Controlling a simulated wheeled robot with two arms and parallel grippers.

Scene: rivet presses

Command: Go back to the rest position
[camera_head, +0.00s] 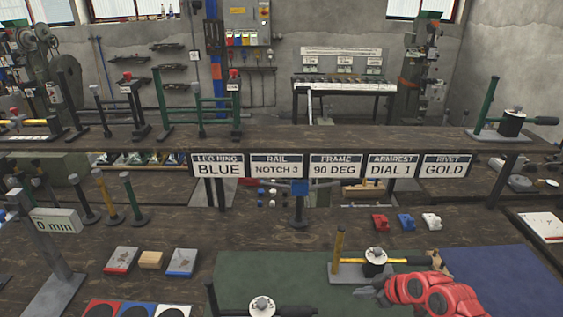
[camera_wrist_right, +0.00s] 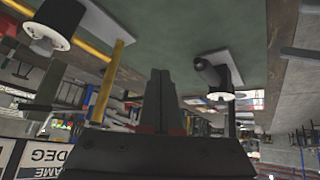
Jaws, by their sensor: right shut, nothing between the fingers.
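My right gripper (camera_head: 368,291) is at the lower right of the head view, at the end of my red arm, over the green mat (camera_head: 290,270). In the right wrist view its dark fingers (camera_wrist_right: 160,95) are together with nothing between them. A second fixture (camera_head: 262,304) with a white top is cut off at the bottom edge. My left gripper is in neither view.
Signs reading BLUE (camera_head: 217,167), NOTCH 3 (camera_head: 276,167) and GOLD (camera_head: 447,167) hang from the raised shelf. Red, blue and white small parts (camera_head: 405,221) lie behind the mats. A post with a 0 mm plate (camera_head: 57,221) stands left. The blue mat (camera_head: 495,270) looks clear.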

